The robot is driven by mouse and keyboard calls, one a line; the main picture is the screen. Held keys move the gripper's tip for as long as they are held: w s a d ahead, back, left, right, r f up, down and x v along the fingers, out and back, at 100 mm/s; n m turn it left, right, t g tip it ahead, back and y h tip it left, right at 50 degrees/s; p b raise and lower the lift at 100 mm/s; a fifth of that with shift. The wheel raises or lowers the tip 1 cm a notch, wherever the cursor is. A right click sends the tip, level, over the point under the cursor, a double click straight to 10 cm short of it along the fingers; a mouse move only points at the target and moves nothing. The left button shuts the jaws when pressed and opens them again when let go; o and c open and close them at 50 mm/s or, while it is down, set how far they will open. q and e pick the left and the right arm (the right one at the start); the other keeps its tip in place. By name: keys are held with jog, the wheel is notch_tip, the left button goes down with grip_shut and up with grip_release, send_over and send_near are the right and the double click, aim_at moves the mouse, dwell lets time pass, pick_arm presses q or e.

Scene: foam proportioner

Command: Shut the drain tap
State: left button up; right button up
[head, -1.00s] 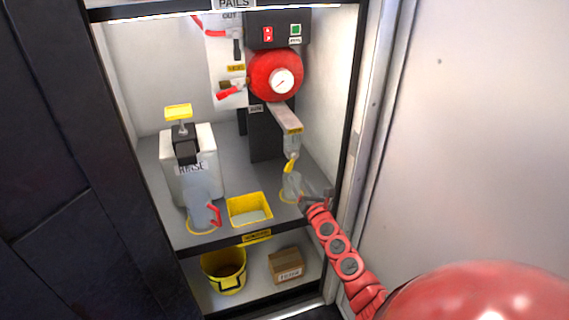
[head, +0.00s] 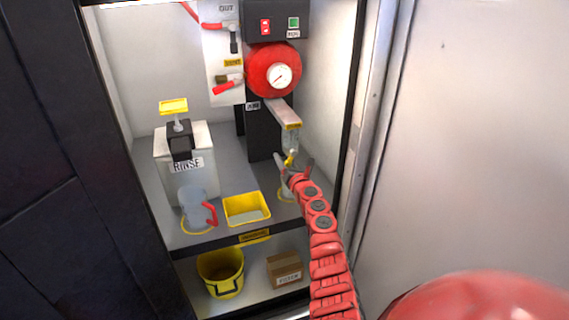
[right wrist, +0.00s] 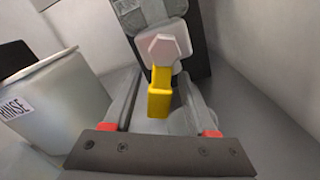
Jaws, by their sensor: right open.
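The drain tap (head: 290,158) has a yellow lever and sits under the sloping metal arm below the red tank. In the right wrist view the yellow lever (right wrist: 159,92) hangs down from a pale hexagonal knob (right wrist: 164,47). My right gripper (head: 294,167) is open at the tap. In the right wrist view its fingers (right wrist: 157,80) stand on either side of the lever, with gaps showing on both sides. The gripper partly hides the tap and the clear vessel below it in the head view. My left gripper is not in view.
The red tank (head: 262,70) with a gauge stands above. A RINSE container (head: 187,180), a jug with a red handle (head: 197,210) and a yellow tray (head: 235,197) are to the left. The cabinet's right frame (head: 349,130) is close to my arm.

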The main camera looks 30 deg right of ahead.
jog(key=shift+w, duration=0.3)
grip_shut()
jog(key=shift+r, duration=0.1)
dwell(0.4)
jog(key=m+p, duration=0.1)
jog(key=a+r+m+p, duration=0.1)
jog(key=m, duration=0.1)
jog(key=shift+w+m, duration=0.1)
jog(key=shift+m, duration=0.2)
jog(key=r+m+p, duration=0.1)
jog(key=m+p, duration=0.1)
jog(key=m, duration=0.1)
jog(key=a+r+m+p, duration=0.1)
jog(key=m+p, duration=0.1)
jog(key=m, duration=0.1)
jog(key=r+m+p, duration=0.1)
jog(key=m+p, duration=0.1)
jog(key=m, duration=0.1)
jog(key=shift+w+a, duration=0.15)
jog(key=shift+a, duration=0.1)
jog(key=shift+m, duration=0.3)
